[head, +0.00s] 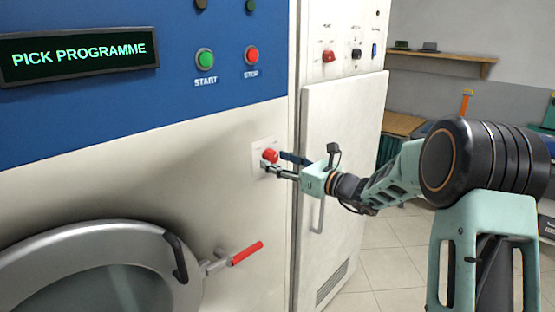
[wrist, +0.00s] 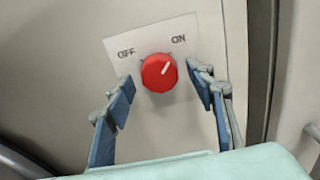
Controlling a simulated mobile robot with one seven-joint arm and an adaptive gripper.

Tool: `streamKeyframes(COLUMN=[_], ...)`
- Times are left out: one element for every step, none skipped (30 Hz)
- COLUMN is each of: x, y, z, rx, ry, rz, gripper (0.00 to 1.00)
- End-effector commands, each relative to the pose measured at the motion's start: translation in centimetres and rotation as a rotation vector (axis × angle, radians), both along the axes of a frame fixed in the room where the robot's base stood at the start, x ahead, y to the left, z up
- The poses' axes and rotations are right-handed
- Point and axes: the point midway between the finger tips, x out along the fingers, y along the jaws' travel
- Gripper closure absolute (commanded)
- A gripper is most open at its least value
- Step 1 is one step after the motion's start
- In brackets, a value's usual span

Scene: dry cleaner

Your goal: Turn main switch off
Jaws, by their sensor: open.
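The main switch (wrist: 158,73) is a round red knob on a pale plate (wrist: 125,90) marked OFF at left and ON at right. Its white pointer line is turned up and right, toward ON. In the head view the red knob (head: 270,156) sits on the machine's pale front, right of the door. My gripper (wrist: 163,88) is open, with one blue-padded finger on each side of the knob. I cannot tell whether either finger touches it. In the head view my gripper (head: 277,165) is at the knob and partly covers its plate.
A lit display (head: 80,54) reads PICK PROGRAMME. A green START button (head: 205,60) and a red STOP button (head: 251,55) are above the switch. A red-handled door lever (head: 246,253) juts out below it. A white cabinet (head: 343,130) stands close at right.

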Motion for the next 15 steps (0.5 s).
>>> streamKeyframes(x=[0.11,0.16,0.19,0.2,0.2,0.2,0.19,0.19,0.18,0.19,0.18,0.18,0.18,0.17,0.18], y=[0.18,0.22,0.26,0.27,0.27,0.25,0.26,0.26,0.25,0.24,0.24,0.24,0.23,0.23,0.23], z=[-0.02,-0.03,-0.05,-0.05,-0.05,-0.06,-0.06,-0.06,-0.05,-0.05,-0.05,-0.05,-0.04,-0.04,-0.04], rx=[0.001,0.001,0.001,0.0,0.0,0.0,0.0,0.0,0.0,0.0,0.0,0.0,0.0,0.0,0.0], ry=[0.001,0.001,0.001,0.0,0.0,0.0,0.0,0.0,0.0,0.0,0.0,0.0,0.0,0.0,0.0], rz=[0.0,0.0,0.0,0.0,0.0,0.0,0.0,0.0,0.0,0.0,0.0,0.0,0.0,0.0,0.0], gripper=[0.5,0.5,0.5,0.5,0.5,0.5,0.5,0.5,0.5,0.53,0.56,0.61,0.64,0.67,0.72])
